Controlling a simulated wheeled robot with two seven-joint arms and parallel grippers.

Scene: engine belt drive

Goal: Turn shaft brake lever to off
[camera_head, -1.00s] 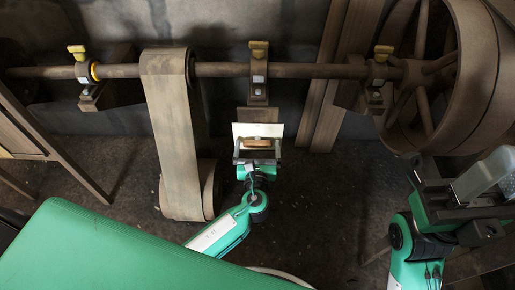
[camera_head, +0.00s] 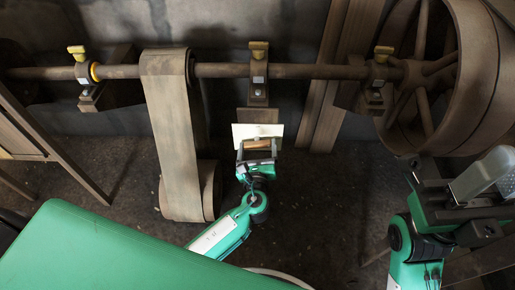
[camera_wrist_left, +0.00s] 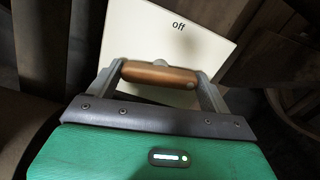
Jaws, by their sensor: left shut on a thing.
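The shaft brake lever's wooden handle (camera_head: 257,144) is between the fingers of my left gripper (camera_head: 258,146), which is shut on it. In the left wrist view the copper-brown handle (camera_wrist_left: 159,74) lies across between the two grey fingers (camera_wrist_left: 160,72). Behind it is a white plate (camera_head: 247,129) below the shaft's middle bearing. The plate reads "off" in the left wrist view (camera_wrist_left: 190,42). The lever's mount is mostly hidden behind the gripper. My right gripper (camera_head: 487,180) is at the right edge of the head view, away from the lever; its fingers are not clear.
A shaft (camera_head: 300,71) runs along the wall through several bearings with yellow caps. A wide belt (camera_head: 177,130) hangs left of my left gripper. A large wooden pulley (camera_head: 478,75) is at right. A green surface (camera_head: 120,255) fills the lower left. The floor right of my left arm is clear.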

